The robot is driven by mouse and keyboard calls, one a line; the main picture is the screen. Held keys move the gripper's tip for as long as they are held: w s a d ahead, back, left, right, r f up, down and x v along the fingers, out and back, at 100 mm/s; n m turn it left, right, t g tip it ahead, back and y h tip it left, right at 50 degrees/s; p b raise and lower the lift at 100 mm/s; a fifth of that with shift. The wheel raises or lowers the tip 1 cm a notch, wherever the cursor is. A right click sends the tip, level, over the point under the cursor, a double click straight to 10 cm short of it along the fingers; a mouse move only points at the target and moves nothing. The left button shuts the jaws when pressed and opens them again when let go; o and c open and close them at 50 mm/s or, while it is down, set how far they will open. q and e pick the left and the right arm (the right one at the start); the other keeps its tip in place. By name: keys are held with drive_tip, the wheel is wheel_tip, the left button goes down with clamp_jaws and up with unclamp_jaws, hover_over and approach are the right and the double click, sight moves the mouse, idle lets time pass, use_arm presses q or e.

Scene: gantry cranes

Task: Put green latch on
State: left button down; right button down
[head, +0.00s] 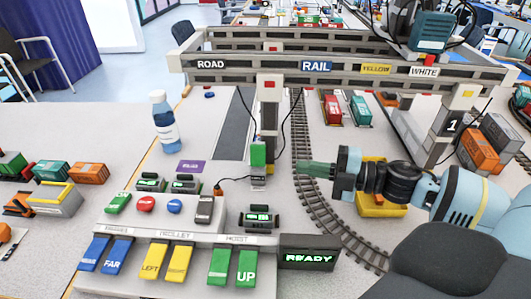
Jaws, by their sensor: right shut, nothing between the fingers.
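A green block-shaped piece (117,203), which looks like the green latch, sits at the left end of the upper row on the grey control panel (230,237). Whether it is on or off I cannot tell. A second green block (258,154) is on the front crane post. My right gripper (301,168) reaches in from the right, its fingers shut with nothing between them. In the picture its tips lie just right of the post's green block, well right of and beyond the panel's green piece; contact cannot be judged. My left gripper is not in view.
The panel also has a red button (146,204), a blue button (174,206), several coloured keys and a READY display (308,258). A water bottle (163,122) stands behind. The crane frame (335,87) spans the back; a curved track (322,213) runs below my arm.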

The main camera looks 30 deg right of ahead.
sight(258, 155)
drive_tip(key=w+a+f, duration=0.1)
drive_tip(key=w+a, duration=0.3)
drive_tip(key=w, duration=0.7)
drive_tip(key=shift+f, duration=0.35)
idle(0.4)
idle(0.3)
drive_tip(key=shift+w+d+r+m+p, duration=0.15)
drive_tip(key=shift+m+p, duration=0.25)
drive_tip(key=shift+p, duration=0.25)
